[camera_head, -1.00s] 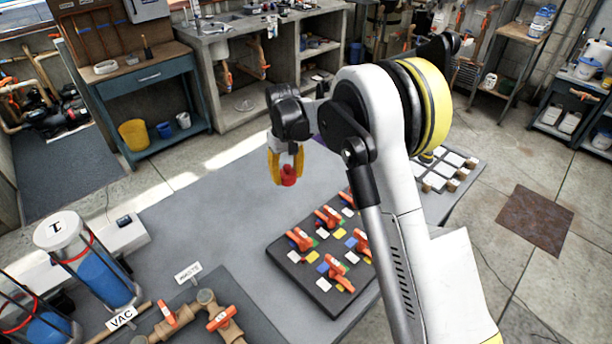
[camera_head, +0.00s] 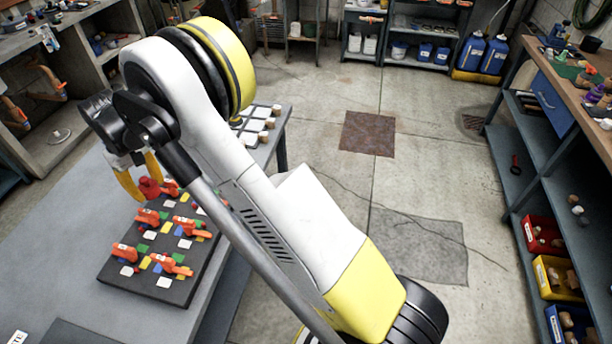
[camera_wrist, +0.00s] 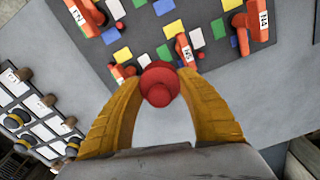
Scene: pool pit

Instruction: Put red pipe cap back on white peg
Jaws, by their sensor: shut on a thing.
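The red pipe cap (camera_head: 150,187) is held between the yellow fingers of my gripper (camera_head: 143,182). In the wrist view the round red cap (camera_wrist: 158,82) sits between the fingertips of my gripper (camera_wrist: 160,90), which are shut on it. In the head view the held cap appears by the far left corner of a dark board (camera_head: 203,258) with orange valve handles and coloured squares. Its height above the table is hard to judge. I cannot make out a white peg in either current view.
A tray of white squares (camera_head: 249,125) with several brown caps lies at the table's far end; its squares also show at the wrist view's left (camera_wrist: 31,107). The grey table (camera_head: 60,250) is clear left of the board. A shelf with bins (camera_head: 545,235) stands at right.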

